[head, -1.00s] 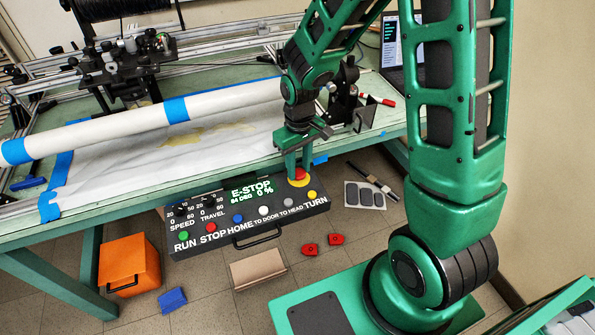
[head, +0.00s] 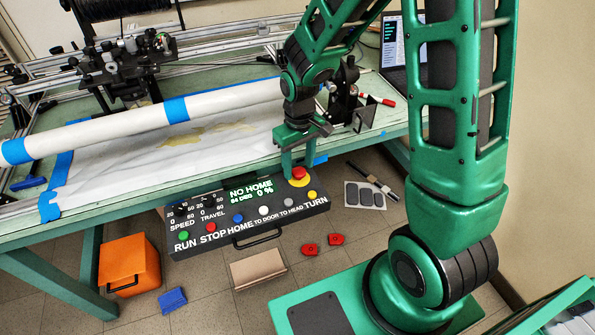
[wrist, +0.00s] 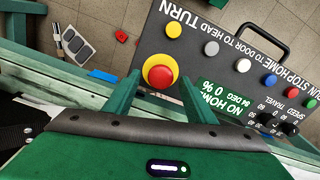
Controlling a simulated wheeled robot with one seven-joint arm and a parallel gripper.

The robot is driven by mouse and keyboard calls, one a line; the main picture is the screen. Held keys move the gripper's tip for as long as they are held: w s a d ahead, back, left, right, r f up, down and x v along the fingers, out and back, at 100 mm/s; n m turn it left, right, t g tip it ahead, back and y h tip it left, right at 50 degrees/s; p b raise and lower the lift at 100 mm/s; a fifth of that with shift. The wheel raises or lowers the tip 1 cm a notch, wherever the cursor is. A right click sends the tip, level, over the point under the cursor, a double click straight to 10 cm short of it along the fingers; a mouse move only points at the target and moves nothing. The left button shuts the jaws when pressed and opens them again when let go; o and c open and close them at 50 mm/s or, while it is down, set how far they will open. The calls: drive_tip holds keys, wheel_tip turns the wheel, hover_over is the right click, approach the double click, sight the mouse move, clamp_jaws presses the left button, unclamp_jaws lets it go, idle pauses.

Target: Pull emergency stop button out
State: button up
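The emergency stop button (head: 299,173) is a red mushroom cap on a yellow base at the right end of the black control panel (head: 181,247). The panel's display (head: 248,190) reads NO HOME and 0 %. In the wrist view the red cap (wrist: 160,76) shows whole, with its yellow base around it. My gripper (head: 299,174) is over the button, its two green fingers apart. In the wrist view the gripper (wrist: 160,82) has one finger on each side of the cap, with a visible gap; nothing is held.
The panel also carries two knobs and several coloured buttons. The green table (head: 140,212) with a white tube (head: 110,125) stands behind it. An orange box (head: 129,262), a cardboard piece (head: 257,268) and red items (head: 309,249) lie in front on the floor.

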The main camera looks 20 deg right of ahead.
drive_tip(key=shift+r, duration=3)
drive_tip(key=shift+d, duration=0.15)
drive_tip(key=s+d+r+m, duration=0.5)
drive_tip(key=s+d+r, duration=0.4)
drive_tip(key=s+d, duration=0.3)
drive_tip(key=s+d+r+m, duration=0.1)
drive_tip(key=s+d+m, duration=0.1)
drive_tip(key=s, duration=0.4)
drive_tip(key=s+d+r+m, duration=0.2)
drive_tip(key=s+d, duration=0.1)
drive_tip(key=s, duration=0.3)
drive_tip(key=shift+s+d, duration=0.25)
